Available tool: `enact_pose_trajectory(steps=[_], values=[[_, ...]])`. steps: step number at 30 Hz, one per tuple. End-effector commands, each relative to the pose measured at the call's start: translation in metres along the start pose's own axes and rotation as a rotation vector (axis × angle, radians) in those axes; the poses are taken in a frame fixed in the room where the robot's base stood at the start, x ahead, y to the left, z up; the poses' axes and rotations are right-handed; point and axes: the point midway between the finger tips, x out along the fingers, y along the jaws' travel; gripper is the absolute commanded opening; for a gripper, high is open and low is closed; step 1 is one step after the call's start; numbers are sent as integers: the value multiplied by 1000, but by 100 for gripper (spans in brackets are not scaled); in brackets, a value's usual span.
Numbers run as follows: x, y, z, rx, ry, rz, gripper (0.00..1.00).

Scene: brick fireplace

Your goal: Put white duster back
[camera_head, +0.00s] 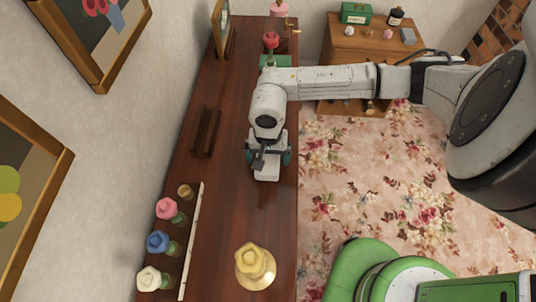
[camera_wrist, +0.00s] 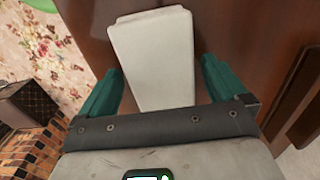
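A plain white block, which looks like the white duster (camera_head: 267,174), is on the dark wooden mantel top under my gripper (camera_head: 268,157). In the wrist view the white duster (camera_wrist: 155,60) lies between the two green fingers of my gripper (camera_wrist: 163,85), which are wide apart. A narrow dark wooden holder (camera_head: 205,133) sits empty on the mantel, left of my gripper.
Pink (camera_head: 167,209), blue (camera_head: 158,242) and cream (camera_head: 149,279) topped bottles stand behind a pale strip (camera_head: 191,240). A yellow-topped brass piece (camera_head: 255,266) stands near the front. A picture frame (camera_head: 221,25) and red-topped item (camera_head: 271,41) are farther back.

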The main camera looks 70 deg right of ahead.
Motion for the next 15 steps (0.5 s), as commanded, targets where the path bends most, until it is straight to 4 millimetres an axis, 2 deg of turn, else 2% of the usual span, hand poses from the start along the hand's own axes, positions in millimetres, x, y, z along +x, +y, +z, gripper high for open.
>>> enact_pose_trajectory(steps=[8,11,15], values=[[-2,0,0,0,1,-1,100],[-10,0,-1,-2,3,-1,100],[-32,0,-1,-6,5,-1,100]])
